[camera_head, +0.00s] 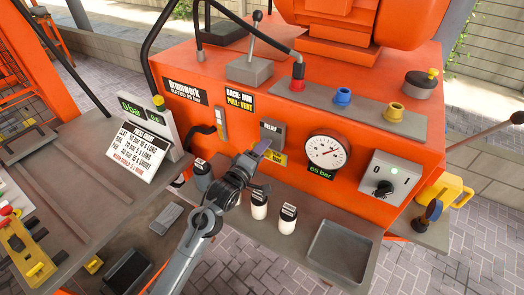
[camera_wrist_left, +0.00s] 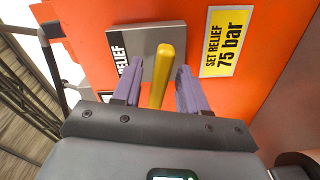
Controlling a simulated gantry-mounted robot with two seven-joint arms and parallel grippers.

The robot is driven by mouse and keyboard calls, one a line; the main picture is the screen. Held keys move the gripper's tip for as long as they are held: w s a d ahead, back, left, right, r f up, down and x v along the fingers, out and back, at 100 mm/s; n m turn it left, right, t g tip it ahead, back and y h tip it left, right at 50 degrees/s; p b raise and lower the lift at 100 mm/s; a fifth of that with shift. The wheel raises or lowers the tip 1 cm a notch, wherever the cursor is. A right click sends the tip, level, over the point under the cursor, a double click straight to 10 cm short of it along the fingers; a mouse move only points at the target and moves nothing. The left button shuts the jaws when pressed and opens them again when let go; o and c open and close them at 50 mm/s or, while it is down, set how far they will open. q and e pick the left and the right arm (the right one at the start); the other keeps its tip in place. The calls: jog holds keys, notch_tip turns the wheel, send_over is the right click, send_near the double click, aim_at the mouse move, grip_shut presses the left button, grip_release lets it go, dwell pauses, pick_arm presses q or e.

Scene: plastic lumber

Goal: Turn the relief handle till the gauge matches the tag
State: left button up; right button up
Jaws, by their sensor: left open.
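The yellow relief handle (camera_wrist_left: 161,75) stands out from a grey plate marked RELIEF (camera_wrist_left: 152,38), which also shows in the head view (camera_head: 272,132). My left gripper (camera_head: 262,150) is at this plate with its purple fingers open, one on each side of the handle, a small gap showing. In the head view the handle is hidden behind the gripper. The yellow tag (camera_wrist_left: 225,43) reads SET RELIEF 75 bar; the gripper partly covers it in the head view (camera_head: 281,158). The round gauge (camera_head: 326,152) has a green readout (camera_head: 321,172) showing 65 bar. My right gripper is not in view.
A grey box with a black knob (camera_head: 383,187) is right of the gauge. A lever (camera_head: 254,38) and red, blue and yellow fittings (camera_head: 342,96) are on top.

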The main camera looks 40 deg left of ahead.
pick_arm(q)
jog(key=shift+w, duration=0.3)
jog(key=shift+c, duration=0.3)
grip_shut()
